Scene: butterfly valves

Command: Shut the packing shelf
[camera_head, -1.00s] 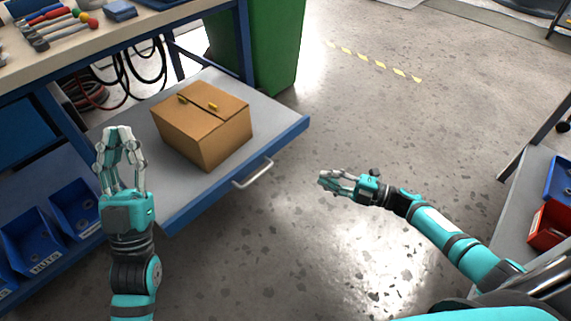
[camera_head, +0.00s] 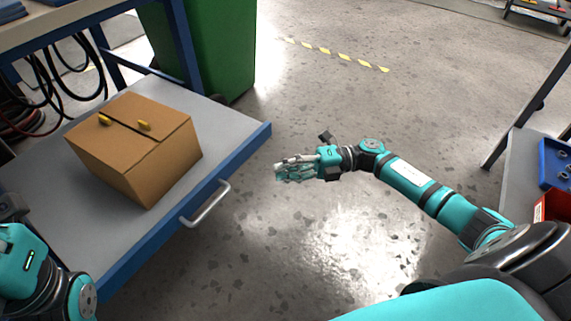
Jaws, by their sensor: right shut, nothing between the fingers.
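The packing shelf (camera_head: 232,130) is pulled out from under the workbench at the left. It has a grey top, a blue front edge and a silver bar handle (camera_head: 206,204) on that edge. A closed cardboard box (camera_head: 134,148) with two yellow pieces on its top sits on the shelf. My right gripper (camera_head: 279,173) is shut and empty, over the floor to the right of the handle and apart from it. My left arm shows at the lower left edge, and its gripper fingers are not clearly visible there.
A green bin (camera_head: 226,50) stands behind the shelf. The workbench (camera_head: 60,22) is at the upper left, with dark cables hanging under it. A shelf with a blue bin (camera_head: 556,163) and a red bin (camera_head: 553,206) is at the right. The floor between is clear.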

